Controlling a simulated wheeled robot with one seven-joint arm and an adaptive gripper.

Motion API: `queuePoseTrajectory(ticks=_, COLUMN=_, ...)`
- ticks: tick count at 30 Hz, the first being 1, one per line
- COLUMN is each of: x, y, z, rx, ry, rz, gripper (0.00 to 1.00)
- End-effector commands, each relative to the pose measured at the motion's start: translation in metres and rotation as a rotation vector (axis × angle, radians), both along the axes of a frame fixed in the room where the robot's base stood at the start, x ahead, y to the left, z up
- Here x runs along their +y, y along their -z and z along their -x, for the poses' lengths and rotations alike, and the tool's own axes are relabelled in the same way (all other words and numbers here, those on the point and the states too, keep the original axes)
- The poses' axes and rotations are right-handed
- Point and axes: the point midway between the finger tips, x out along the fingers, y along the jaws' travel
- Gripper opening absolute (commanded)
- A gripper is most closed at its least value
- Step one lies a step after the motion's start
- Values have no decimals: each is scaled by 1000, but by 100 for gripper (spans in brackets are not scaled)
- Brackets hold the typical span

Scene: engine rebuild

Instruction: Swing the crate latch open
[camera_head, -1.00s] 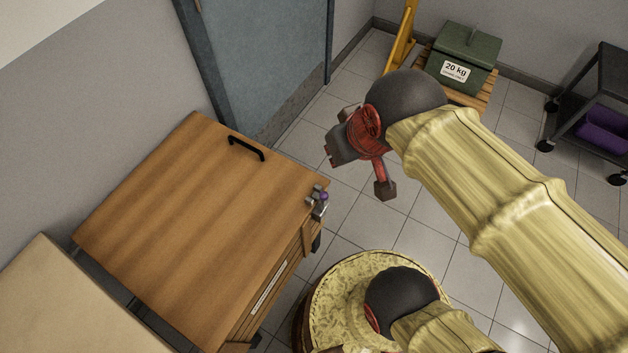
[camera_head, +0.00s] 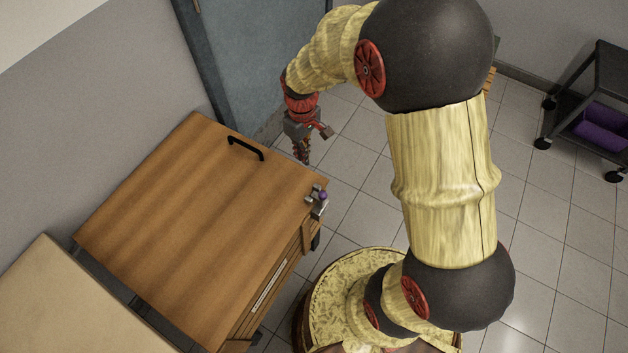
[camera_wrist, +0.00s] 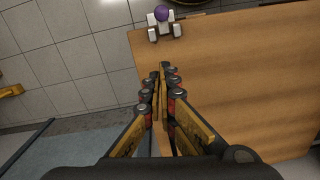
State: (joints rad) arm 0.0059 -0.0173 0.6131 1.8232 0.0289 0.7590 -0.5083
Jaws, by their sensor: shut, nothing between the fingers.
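The wooden crate (camera_head: 190,220) stands at the lower left in the head view, its lid down with a black handle (camera_head: 246,148) on top. The metal latch (camera_head: 316,202) with a purple knob sits at the lid's right corner. In the wrist view the latch (camera_wrist: 163,22) shows at the top, on the crate's edge. My gripper (camera_head: 302,152) points down by the crate's far right edge, beyond the latch and apart from it. In the wrist view my gripper's fingers (camera_wrist: 161,75) are together and empty, below the latch in the picture.
A blue-grey door (camera_head: 258,65) and wall stand behind the crate. A tan surface (camera_head: 60,300) is at the lower left. A dark cart (camera_head: 600,110) with purple bins stands at the far right. Tiled floor (camera_head: 545,240) is free to the right.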

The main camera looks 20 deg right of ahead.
Motion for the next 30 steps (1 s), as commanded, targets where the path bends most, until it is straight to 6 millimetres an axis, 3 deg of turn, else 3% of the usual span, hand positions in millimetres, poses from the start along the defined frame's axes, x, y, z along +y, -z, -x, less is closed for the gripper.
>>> queuePoseTrajectory(ticks=11, x=0, y=7, z=1, rx=0, ry=2, rz=0, gripper=0)
queuePoseTrajectory(ticks=27, x=2, y=105, z=5, rx=2, ry=2, rz=0, gripper=0)
queuePoseTrajectory(ticks=30, x=-6, y=106, z=19, rx=-2, ry=4, rz=0, gripper=0)
